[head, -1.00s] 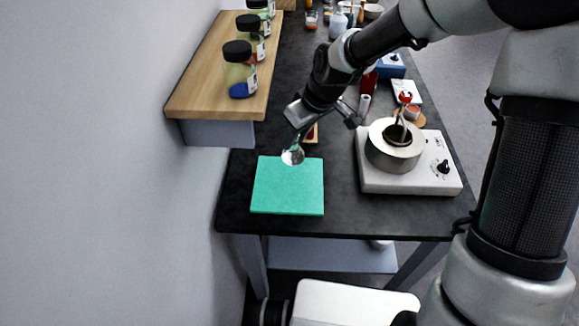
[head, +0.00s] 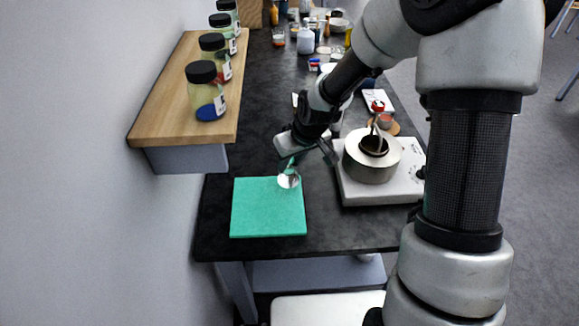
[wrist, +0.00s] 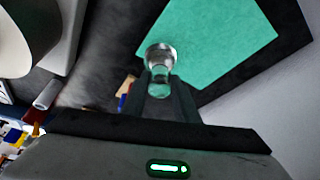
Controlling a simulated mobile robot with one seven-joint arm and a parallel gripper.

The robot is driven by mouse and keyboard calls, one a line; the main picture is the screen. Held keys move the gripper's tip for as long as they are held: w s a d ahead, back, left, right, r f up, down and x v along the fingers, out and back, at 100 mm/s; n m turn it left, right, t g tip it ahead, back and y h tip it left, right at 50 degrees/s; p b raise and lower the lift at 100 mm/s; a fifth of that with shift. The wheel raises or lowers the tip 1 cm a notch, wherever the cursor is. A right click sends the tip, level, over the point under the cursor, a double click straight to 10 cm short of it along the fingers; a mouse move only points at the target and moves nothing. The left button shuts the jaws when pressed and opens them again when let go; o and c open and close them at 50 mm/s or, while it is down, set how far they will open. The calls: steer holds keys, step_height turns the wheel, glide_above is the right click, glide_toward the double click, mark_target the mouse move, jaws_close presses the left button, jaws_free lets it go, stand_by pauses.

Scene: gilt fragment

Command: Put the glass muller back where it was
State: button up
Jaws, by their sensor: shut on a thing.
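The glass muller (head: 289,181) is a clear piece with a round, wide foot. My gripper (head: 293,162) is shut on its upper part and holds it over the far right corner of a green mat (head: 268,215). In the wrist view the muller (wrist: 159,58) sits between my fingertips (wrist: 160,88), its round foot pointing away from the gripper and overlapping the edge of the green mat (wrist: 215,35). I cannot tell whether the foot touches the mat or hangs just above it.
A white hotplate (head: 405,185) with a metal pot (head: 371,163) stands right of the mat. A wooden wall shelf (head: 165,110) with several jars overhangs the left side. Bottles crowd the far end of the dark table (head: 250,150). Bare table lies around the mat.

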steer(key=shift+f, duration=1)
steer(key=o, duration=1.1)
steer(key=shift+r, duration=0.1)
steer(key=shift+r, duration=0.3)
steer(key=p+v, duration=0.1)
steer(key=v, duration=1)
steer(key=shift+r+p, duration=0.2)
steer(key=shift+p, duration=0.1)
steer(key=shift+s+d, duration=0.1)
